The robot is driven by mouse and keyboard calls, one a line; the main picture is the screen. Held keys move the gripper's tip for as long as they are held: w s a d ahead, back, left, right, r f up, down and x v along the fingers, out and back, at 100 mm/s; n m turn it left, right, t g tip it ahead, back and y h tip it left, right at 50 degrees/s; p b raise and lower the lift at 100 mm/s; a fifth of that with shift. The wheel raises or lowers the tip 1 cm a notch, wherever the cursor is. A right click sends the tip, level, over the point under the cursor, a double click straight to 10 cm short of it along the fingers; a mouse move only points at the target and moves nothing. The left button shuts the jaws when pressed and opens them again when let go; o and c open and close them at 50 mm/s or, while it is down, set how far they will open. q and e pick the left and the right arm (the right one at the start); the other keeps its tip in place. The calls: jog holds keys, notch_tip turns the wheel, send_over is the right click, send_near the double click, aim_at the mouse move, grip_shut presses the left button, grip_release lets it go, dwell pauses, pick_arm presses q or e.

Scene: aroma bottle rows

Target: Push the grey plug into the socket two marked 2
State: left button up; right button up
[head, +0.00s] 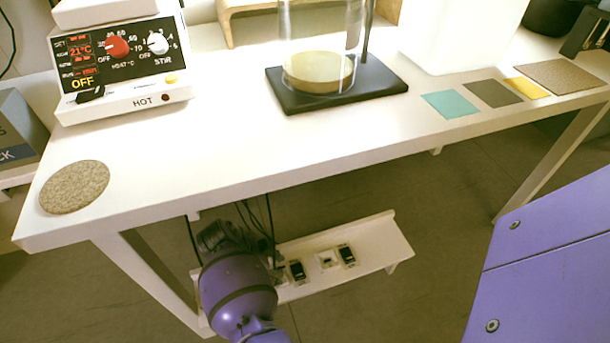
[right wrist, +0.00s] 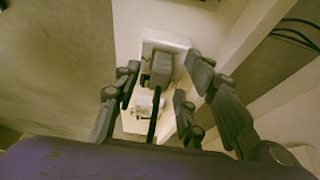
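A white socket strip (head: 375,245) lies low under the table, with small outlets along it. Its number marks are too small to read. My right gripper (right wrist: 163,80) points down over the strip's left end, its fingers apart. The grey plug (right wrist: 162,70) shows between and beyond the fingers in the right wrist view, with a dark cable (right wrist: 152,118) running from it toward the camera. I see gaps beside the plug, and cannot tell whether it is seated in an outlet. In the head view the gripper and wrist mostly hide this area. My left gripper is out of view.
Two black-topped units (head: 297,271) (head: 347,256) sit on the strip, with a pale outlet (head: 327,260) between them. The table's front edge (head: 300,172) overhangs close to my right gripper. Dark cables (head: 268,215) hang down behind it. The floor in front is clear.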

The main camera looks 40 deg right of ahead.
jog(key=v, duration=1.2)
jog(key=shift+w, duration=0.2)
jog(key=shift+s+f, duration=0.15)
